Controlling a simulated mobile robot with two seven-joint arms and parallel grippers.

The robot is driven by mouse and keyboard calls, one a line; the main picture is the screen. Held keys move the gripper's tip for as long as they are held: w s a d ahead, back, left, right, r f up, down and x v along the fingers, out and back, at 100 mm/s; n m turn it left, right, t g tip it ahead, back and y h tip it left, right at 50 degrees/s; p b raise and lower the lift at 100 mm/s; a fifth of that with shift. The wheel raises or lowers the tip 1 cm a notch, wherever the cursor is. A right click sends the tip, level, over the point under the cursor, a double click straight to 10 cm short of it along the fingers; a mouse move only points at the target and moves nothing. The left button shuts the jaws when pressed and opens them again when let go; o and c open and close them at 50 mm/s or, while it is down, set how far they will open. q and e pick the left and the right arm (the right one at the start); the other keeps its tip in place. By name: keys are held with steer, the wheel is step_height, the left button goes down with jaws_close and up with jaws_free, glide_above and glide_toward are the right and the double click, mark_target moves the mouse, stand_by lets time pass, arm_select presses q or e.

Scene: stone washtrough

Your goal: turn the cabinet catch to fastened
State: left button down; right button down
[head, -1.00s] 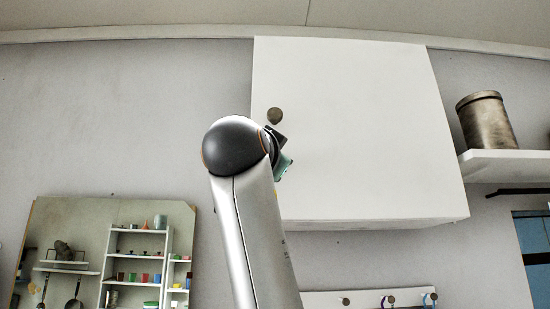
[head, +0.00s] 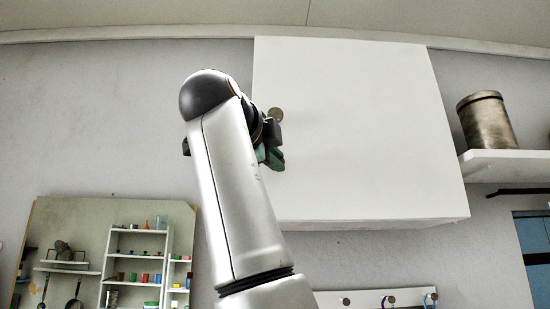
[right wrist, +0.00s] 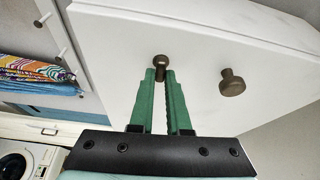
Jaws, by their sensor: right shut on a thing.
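The white cabinet (head: 370,130) hangs on the wall in the head view. My right gripper (head: 274,156) is at the left part of its front, below a round brown knob (head: 275,114). In the right wrist view, the green fingers of my right gripper (right wrist: 160,75) are shut on a small dark brown catch (right wrist: 160,62), one finger on each side. The round knob (right wrist: 231,82) stands apart to the right there. The catch is hidden behind my gripper in the head view. My left gripper is not in view.
A shelf (head: 510,165) with a metal canister (head: 486,121) is right of the cabinet. A hook rail (head: 375,299) is below it. A panel with small shelves (head: 135,255) is at the lower left. The wall left of the cabinet is bare.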

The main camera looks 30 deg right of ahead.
steer(key=shift+m, duration=0.5)
steer(key=c, duration=0.9)
jaws_free()
steer(key=v, duration=1.2)
steer(key=shift+s+a+r, duration=0.15)
steer(key=shift+a, duration=0.05)
